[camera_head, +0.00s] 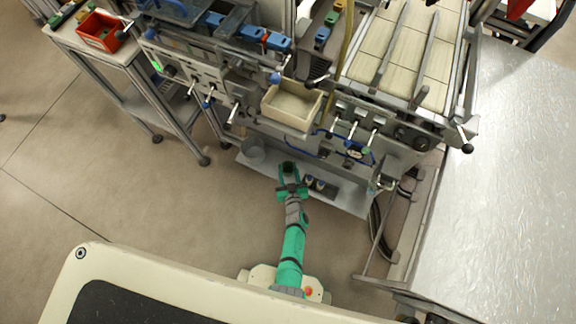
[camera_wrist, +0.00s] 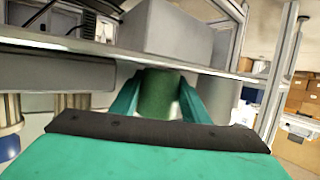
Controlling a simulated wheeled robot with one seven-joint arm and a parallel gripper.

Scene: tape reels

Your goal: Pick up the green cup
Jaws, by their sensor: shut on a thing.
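The green cup (camera_wrist: 159,93) is between the two teal fingers of my gripper (camera_wrist: 159,100) in the wrist view. The fingers touch it on both sides, and the gripper is shut on it. The cup's lower part is hidden behind the dark edge of the gripper body. In the head view my gripper (camera_head: 289,170) is over the low grey shelf (camera_head: 345,198) at the front of the machine. The cup shows there only as a small dark green patch between the fingers.
A grey round container (camera_head: 253,151) stands on the shelf left of my gripper. A beige bin (camera_head: 292,105) and levers stick out above the shelf. A cart with a red bin (camera_head: 100,32) stands at the left. The floor (camera_head: 150,205) at the front left is clear.

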